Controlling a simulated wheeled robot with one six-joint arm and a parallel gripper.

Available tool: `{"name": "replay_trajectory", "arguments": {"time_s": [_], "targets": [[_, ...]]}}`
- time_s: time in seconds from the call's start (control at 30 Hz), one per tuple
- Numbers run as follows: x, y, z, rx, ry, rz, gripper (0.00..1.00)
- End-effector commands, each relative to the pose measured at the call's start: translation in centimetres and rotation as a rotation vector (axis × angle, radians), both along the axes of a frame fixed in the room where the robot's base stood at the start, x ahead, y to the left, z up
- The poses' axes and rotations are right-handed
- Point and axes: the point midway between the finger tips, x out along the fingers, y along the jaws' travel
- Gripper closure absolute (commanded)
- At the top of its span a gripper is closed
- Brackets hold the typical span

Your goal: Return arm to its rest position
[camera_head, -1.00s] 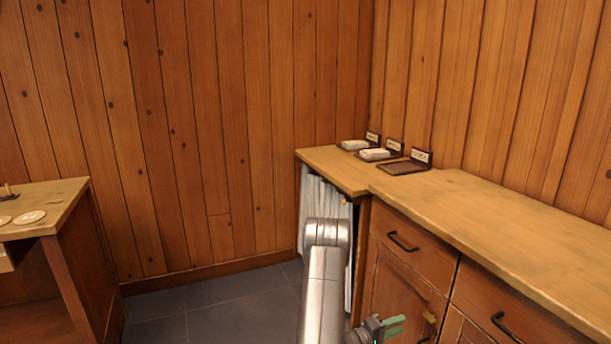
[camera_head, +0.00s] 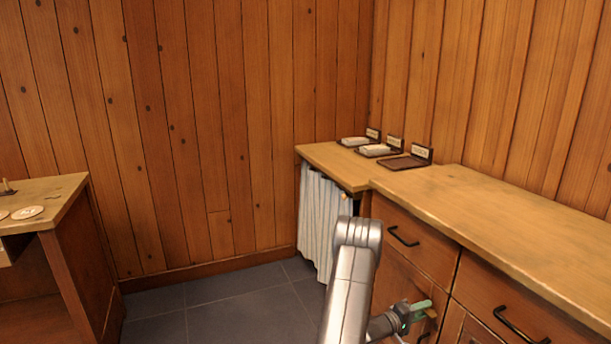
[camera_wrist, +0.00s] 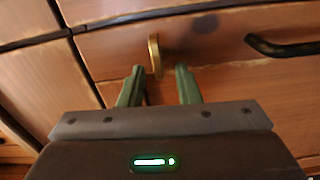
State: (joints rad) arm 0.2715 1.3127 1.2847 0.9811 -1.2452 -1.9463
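My gripper (camera_head: 420,309) is low at the right of the head view, in front of the wooden cabinet (camera_head: 400,276). My grey arm link (camera_head: 352,285) rises beside it. A brass-coloured ring or pull (camera_wrist: 155,56) on the cabinet front appears just beyond the fingertips. I cannot tell whether the fingers touch it.
A wooden counter (camera_head: 500,232) runs along the right, with labelled trays (camera_head: 404,163) at its back; two hold pale blocks. Dark drawer handles (camera_head: 402,236) stick out near my arm. A striped curtain (camera_head: 322,217) hangs under the counter. Floor (camera_head: 235,305) is clear at centre.

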Motion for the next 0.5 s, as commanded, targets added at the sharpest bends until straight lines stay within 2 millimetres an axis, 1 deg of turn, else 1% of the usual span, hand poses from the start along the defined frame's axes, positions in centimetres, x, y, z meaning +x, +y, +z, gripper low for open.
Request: {"name": "replay_trajectory", "arguments": {"time_s": [0.5], "targets": [[-0.23,-0.05,0.69,0.171,-0.417,-0.001,0.70]]}}
